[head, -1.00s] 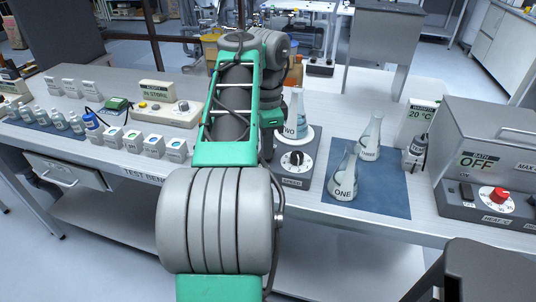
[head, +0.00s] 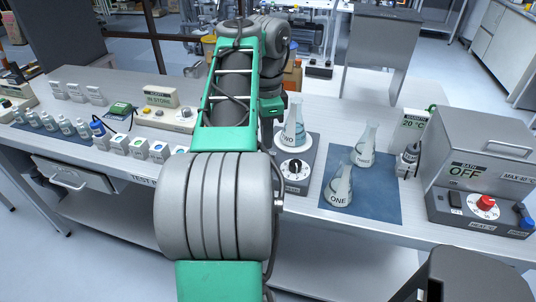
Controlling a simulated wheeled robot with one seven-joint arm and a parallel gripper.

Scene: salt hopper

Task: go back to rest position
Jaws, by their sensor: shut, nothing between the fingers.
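My arm (head: 213,205), grey and green, rises from the bottom of the head view and reaches over the test bench (head: 300,222). Its far end bends down behind the upper links. The fingers of my gripper are hidden there, so I cannot see them. No held object shows. A conical flask labelled TWO (head: 293,130) stands on a stirrer with a dial (head: 294,172), just right of the arm. Flask ONE (head: 338,186) and another flask (head: 365,146) stand upright on a blue mat (head: 382,208).
A grey bath box reading OFF (head: 480,175) stands at the right, beside a 20 °C display (head: 414,124). Small white boxes (head: 138,148), small bottles (head: 68,127) and an IN STORE device (head: 165,116) are left of the arm. A dark object (head: 470,280) is at the lower right.

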